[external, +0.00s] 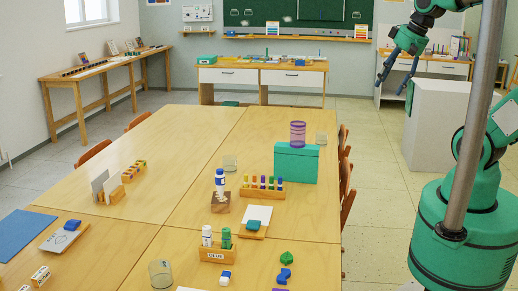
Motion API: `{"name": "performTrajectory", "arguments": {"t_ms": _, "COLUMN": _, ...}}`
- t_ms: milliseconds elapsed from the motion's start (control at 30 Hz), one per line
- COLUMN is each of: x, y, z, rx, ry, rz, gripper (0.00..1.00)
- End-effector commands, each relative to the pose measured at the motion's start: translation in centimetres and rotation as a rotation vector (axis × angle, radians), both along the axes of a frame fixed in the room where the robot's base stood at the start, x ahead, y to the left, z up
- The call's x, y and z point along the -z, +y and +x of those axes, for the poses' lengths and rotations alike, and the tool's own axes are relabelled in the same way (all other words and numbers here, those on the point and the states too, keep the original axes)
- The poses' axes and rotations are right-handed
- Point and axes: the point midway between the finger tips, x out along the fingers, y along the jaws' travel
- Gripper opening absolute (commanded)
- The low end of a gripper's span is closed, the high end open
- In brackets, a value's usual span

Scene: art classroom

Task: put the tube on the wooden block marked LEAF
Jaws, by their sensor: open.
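My gripper (394,80) is open and empty, high at the upper right, well away from the tables. A purple see-through tube (298,134) stands upright on a teal box (296,163) at the right edge of the joined tables. A blue and white bottle (219,181) stands on a dark wooden block (220,203) near the middle.
Clear cups (160,273) and a wooden rack of coloured pieces (262,189) stand on the tables. A labelled wooden holder (217,254) carries white and green bottles. A green leaf shape (287,258) lies near the front.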

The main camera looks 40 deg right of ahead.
Motion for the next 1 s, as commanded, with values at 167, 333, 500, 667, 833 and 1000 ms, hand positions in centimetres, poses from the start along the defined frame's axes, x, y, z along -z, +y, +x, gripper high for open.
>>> {"name": "performTrajectory", "arguments": {"t_ms": 167, "x": -1.0, "y": -2.8, "z": -2.1, "rx": -0.036, "ry": -0.078, "rz": -0.116, "gripper": 0.6}}
{"name": "performTrajectory", "arguments": {"t_ms": 333, "x": -1.3, "y": -3.9, "z": -2.9, "rx": -0.049, "ry": -0.105, "rz": -0.165, "gripper": 0.6}}
{"name": "performTrajectory", "arguments": {"t_ms": 500, "x": -1.3, "y": -4.0, "z": -3.0, "rx": -0.051, "ry": -0.107, "rz": -0.171, "gripper": 0.6}}
{"name": "performTrajectory", "arguments": {"t_ms": 667, "x": -1.3, "y": -4.0, "z": -2.9, "rx": -0.051, "ry": -0.107, "rz": -0.17, "gripper": 0.6}}
{"name": "performTrajectory", "arguments": {"t_ms": 833, "x": -1.3, "y": -4.0, "z": -2.9, "rx": -0.051, "ry": -0.107, "rz": -0.169, "gripper": 0.6}}
{"name": "performTrajectory", "arguments": {"t_ms": 1000, "x": -1.3, "y": -4.0, "z": -2.9, "rx": -0.051, "ry": -0.107, "rz": -0.169, "gripper": 0.6}}
